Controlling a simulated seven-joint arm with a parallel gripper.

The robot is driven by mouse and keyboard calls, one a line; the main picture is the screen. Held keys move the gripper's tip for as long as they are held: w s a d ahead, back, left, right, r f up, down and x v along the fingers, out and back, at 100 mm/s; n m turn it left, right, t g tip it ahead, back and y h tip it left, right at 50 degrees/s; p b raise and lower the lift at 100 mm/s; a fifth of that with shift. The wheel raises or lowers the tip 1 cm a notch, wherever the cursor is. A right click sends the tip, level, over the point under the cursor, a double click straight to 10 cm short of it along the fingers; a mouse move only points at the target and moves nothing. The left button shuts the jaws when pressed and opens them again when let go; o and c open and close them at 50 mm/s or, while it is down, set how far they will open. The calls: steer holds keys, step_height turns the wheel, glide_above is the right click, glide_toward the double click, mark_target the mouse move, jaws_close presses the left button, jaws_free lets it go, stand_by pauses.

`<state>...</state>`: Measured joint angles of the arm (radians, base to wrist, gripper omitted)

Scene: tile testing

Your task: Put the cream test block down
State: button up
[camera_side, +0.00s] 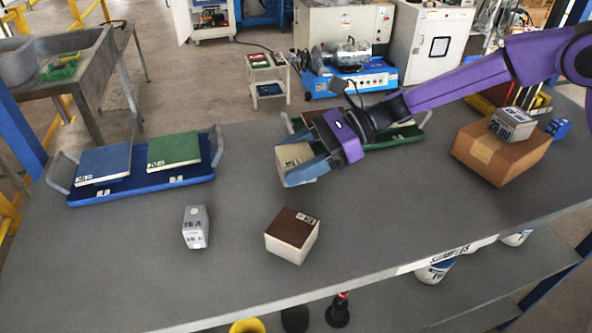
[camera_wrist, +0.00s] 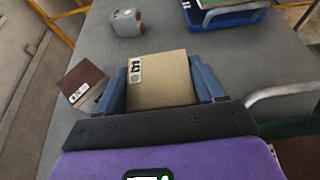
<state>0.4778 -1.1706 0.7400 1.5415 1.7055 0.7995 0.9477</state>
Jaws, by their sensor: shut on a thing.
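The cream test block (camera_side: 293,156) is between the blue fingers of my gripper (camera_side: 308,172) in the side view. My gripper is shut on it. In the wrist view the cream block (camera_wrist: 160,82) shows its label at the upper left, with a blue finger of my gripper (camera_wrist: 162,88) on each side. The block appears to be held above the grey table (camera_side: 360,240), in front of the tray at the back; the exact height cannot be told.
A brown-topped block (camera_side: 292,235) and a small grey box (camera_side: 195,227) stand on the table. A blue tray (camera_side: 140,190) with blue and green tiles is at left. Another tray (camera_side: 418,126) is partly behind my gripper. A cardboard box (camera_side: 490,157) is at right. Table between is clear.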

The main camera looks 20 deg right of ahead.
steer(key=shift+f, duration=1.4)
steer(key=shift+f, duration=0.2)
steer(key=o, duration=1.3)
steer(key=shift+o, duration=0.2)
steer(key=shift+d+r, duration=0.1)
steer(key=shift+r, duration=0.1)
steer(key=v, duration=1.1)
steer(key=shift+d+r, duration=0.2)
steer(key=shift+d, duration=0.15)
